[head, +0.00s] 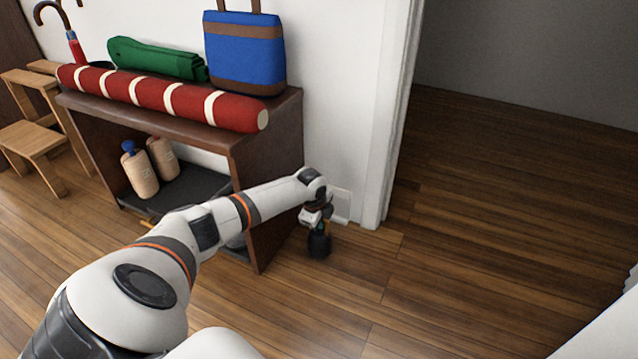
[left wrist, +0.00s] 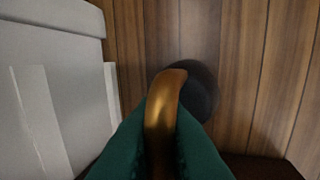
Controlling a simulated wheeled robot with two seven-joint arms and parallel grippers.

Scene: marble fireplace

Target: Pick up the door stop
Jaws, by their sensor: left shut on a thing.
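The door stop (head: 319,246) is a small dark, rounded piece beside the door frame, at or just above the wooden floor; I cannot tell whether it touches. In the left wrist view its round black base (left wrist: 204,92) shows behind a curved brass-coloured handle (left wrist: 165,100). My left gripper (head: 318,224) reaches down onto it from above and is shut on it at the handle. Green surfaces, which look like my fingers, flank the handle in the left wrist view. My right gripper is not in view.
A dark wooden bench (head: 270,135) stands left of the door stop, with a red striped roll (head: 160,96), a green folded item (head: 155,58) and a blue bag (head: 245,50) on top. A white door frame (head: 385,130) rises close behind. Open floor (head: 480,240) lies to the right.

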